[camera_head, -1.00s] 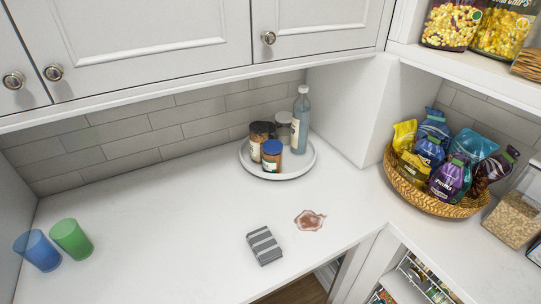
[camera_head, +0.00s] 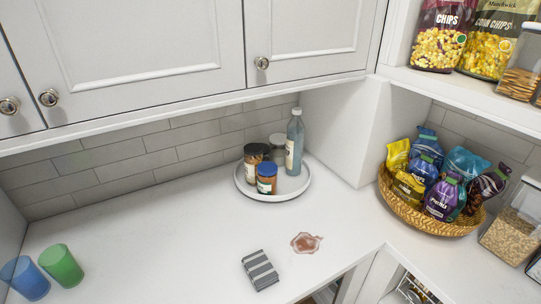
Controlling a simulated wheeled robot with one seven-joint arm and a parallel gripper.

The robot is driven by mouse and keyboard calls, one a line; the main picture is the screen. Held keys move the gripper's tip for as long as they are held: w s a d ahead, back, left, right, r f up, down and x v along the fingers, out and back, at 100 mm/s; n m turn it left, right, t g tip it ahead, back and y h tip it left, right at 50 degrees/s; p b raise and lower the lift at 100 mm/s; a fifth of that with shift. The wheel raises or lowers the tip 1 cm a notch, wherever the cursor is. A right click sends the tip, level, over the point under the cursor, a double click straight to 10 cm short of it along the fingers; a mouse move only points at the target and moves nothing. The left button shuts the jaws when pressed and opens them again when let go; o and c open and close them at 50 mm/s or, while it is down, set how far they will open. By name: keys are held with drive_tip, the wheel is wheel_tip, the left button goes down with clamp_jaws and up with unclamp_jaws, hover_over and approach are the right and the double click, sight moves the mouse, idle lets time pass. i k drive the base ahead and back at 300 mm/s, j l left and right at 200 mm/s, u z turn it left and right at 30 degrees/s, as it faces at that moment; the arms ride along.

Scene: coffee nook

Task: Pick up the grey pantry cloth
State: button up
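The grey pantry cloth (camera_head: 260,270) lies folded on the white countertop, with lighter and darker grey stripes. It sits near the front edge of the counter, left of a reddish-brown spill (camera_head: 306,243). Nothing rests on the cloth. My gripper and arm are not in the head view.
A round white tray (camera_head: 247,190) holds jars and a blue bottle (camera_head: 294,142) at the back. Blue (camera_head: 24,278) and green (camera_head: 61,265) cups stand at the far left. A wicker basket (camera_head: 425,222) of snack bags is at right. Cabinets overhang the counter. The counter's middle is clear.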

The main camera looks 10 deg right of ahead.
sight(259, 269)
drive_tip(key=i, duration=1.15)
drive_tip(key=k+j, duration=0.25)
drive_tip(key=k, duration=0.15)
drive_tip(key=k+j, duration=0.3)
drive_tip(key=k, duration=0.15)
